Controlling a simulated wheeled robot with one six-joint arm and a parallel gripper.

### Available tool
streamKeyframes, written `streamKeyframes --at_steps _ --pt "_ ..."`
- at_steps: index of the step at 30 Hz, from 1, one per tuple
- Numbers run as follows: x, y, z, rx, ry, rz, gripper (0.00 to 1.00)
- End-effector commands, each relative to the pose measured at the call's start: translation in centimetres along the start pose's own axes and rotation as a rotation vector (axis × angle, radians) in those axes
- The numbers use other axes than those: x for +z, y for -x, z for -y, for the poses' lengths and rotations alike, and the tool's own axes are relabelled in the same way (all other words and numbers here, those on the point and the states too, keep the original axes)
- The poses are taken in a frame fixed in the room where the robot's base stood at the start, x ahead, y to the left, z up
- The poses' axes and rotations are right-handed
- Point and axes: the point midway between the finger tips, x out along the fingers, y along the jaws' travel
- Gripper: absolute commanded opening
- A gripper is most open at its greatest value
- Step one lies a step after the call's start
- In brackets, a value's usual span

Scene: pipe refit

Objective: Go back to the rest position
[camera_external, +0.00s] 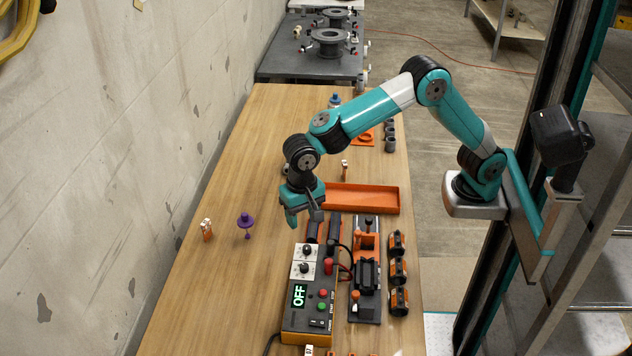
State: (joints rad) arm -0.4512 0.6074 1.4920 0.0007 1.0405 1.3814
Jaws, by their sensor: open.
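My gripper (303,218) hangs at the end of my teal and black arm, pointing down over the wooden table. Its jaws are open and nothing shows between them. It is just behind and above the control box (307,295), whose display reads OFF. The height of the fingertips above the table cannot be told exactly. Dark cylinders on orange holders (324,230) are close to the right of the fingers.
An orange tray (362,198) lies right of my gripper. A clamp fixture (366,275) and several black-orange couplings (398,272) stand at the right edge. A purple plunger-like item (246,222) and a small figure-like item (207,229) stand left. The table's far left is clear.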

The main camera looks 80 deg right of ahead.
Motion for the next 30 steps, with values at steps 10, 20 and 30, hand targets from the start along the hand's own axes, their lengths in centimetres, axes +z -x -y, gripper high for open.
streamKeyframes --at_steps 10,20,30 --pt "0.0 0.5 -0.6 -0.006 0.035 0.004 0.52" --pt "3.7 6.2 -14.2 -0.156 0.787 0.077 0.52" --pt "10.4 5.9 -27.2 -0.374 1.461 0.069 0.52"
